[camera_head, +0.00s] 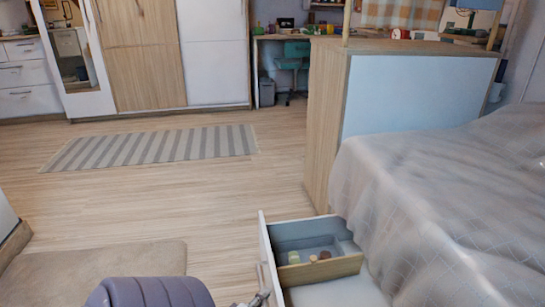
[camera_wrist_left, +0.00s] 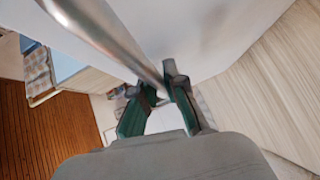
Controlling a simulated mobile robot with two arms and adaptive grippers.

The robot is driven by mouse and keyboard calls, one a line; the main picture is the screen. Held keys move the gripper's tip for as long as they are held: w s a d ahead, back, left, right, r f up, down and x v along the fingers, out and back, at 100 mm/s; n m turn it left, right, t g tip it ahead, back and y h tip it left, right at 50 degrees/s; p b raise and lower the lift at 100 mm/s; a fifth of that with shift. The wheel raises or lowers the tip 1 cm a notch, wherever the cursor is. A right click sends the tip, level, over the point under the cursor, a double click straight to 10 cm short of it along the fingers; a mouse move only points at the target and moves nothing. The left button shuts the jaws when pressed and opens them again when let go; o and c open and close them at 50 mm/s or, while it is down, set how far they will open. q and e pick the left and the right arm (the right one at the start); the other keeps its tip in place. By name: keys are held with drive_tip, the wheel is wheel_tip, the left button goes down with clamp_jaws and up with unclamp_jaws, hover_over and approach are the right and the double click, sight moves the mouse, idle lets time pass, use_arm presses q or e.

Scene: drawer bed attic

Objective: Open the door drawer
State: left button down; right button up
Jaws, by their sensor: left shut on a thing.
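The drawer (camera_head: 264,240) under the bed stands pulled out, and its inside shows in the head view. It has a white front, a wooden divider (camera_head: 322,269) and a few small items (camera_head: 305,257) in one compartment. My left gripper (camera_head: 257,298) is at the outer side of the drawer front, low in the head view. In the left wrist view, its green-padded fingers (camera_wrist_left: 165,98) are shut on the metal bar handle (camera_wrist_left: 118,38), which runs along the pale drawer front (camera_wrist_left: 200,35). My right gripper is in neither view.
The bed (camera_head: 440,190) with a grey cover fills the right side. A wooden cabinet (camera_head: 322,130) stands behind the drawer. A beige rug (camera_head: 100,270) lies at the lower left and a striped rug (camera_head: 150,147) farther off. The wood floor (camera_head: 215,195) between is clear.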

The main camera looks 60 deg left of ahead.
use_arm(q)
drive_tip(key=shift+s+f, duration=0.1)
drive_tip(key=shift+s, duration=0.25)
drive_tip(key=c, duration=1.2)
unclamp_jaws()
drive_tip(key=shift+a, duration=0.1)
drive_tip(key=v, duration=1.2)
drive_tip(key=shift+s, duration=0.1)
